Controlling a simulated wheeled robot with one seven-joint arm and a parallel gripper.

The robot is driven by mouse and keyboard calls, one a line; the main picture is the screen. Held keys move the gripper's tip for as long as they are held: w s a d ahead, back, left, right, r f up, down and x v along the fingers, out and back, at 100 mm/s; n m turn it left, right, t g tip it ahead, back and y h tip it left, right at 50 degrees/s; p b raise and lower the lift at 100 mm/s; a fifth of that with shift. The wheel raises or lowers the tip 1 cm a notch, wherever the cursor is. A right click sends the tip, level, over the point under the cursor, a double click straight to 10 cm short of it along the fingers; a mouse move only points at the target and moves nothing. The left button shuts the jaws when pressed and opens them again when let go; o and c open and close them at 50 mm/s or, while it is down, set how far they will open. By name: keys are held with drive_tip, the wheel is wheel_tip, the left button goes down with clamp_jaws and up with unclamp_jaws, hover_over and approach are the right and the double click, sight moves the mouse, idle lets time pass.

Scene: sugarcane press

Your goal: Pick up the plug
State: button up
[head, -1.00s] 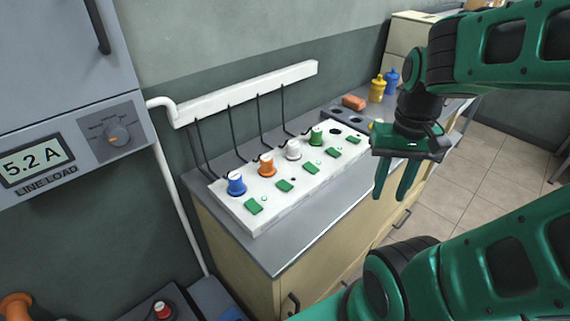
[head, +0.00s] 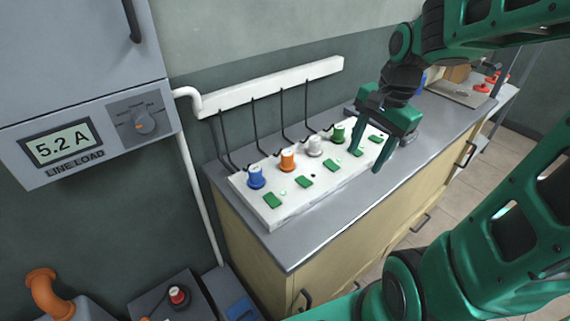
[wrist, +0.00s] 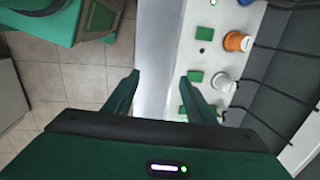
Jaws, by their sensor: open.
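A white power strip (head: 272,212) lies on the grey counter with a row of plugs in it: blue (head: 256,177), orange (head: 287,160), white (head: 314,145) and green (head: 339,134). Each has a dark cord going up to the wall. My gripper (head: 368,160) is open and empty, above the far right end of the strip, nearest the green plug. In the wrist view, the open fingers (wrist: 160,80) point along the counter's front edge. The orange plug (wrist: 238,41) and white plug (wrist: 222,82) are right of the fingers. My gripper partly hides the strip's far end.
Green switches (head: 304,181) run along the strip's front. A white cable duct (head: 270,88) is on the wall behind. A meter reading 5.2 A (head: 62,145) hangs at left. The counter (head: 300,240) is bare in front of the strip. Red items (head: 490,82) sit at the far right.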

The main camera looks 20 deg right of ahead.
sight(288, 152)
drive_tip(key=w+a+f+m+y, duration=0.1)
drive_tip(key=w+a+f+m, duration=0.1)
drive_tip(key=w+a+m, duration=0.1)
drive_tip(key=w+a+f+m+y, duration=0.1)
drive_tip(key=w+a+m, duration=0.2)
drive_tip(key=w+a, duration=0.2)
drive_tip(key=w+a+f+m+t, duration=0.1)
drive_tip(key=w+a+f+m, duration=0.1)
drive_tip(key=w, duration=0.5)
drive_tip(key=shift+a+f+m+y, duration=0.3)
drive_tip(key=shift+a+m+y, duration=0.1)
drive_tip(key=shift+a+m, duration=0.55)
drive_tip(key=shift+w+x, duration=0.25)
drive_tip(key=shift+x, duration=1.15)
drive_tip(key=shift+w+x, duration=0.2)
drive_tip(key=shift+x, duration=1.2)
drive_tip(key=shift+d, duration=0.1)
drive_tip(key=c, duration=1)
drive_tip(key=shift+o, duration=0.2)
drive_tip(key=shift+r, duration=0.1)
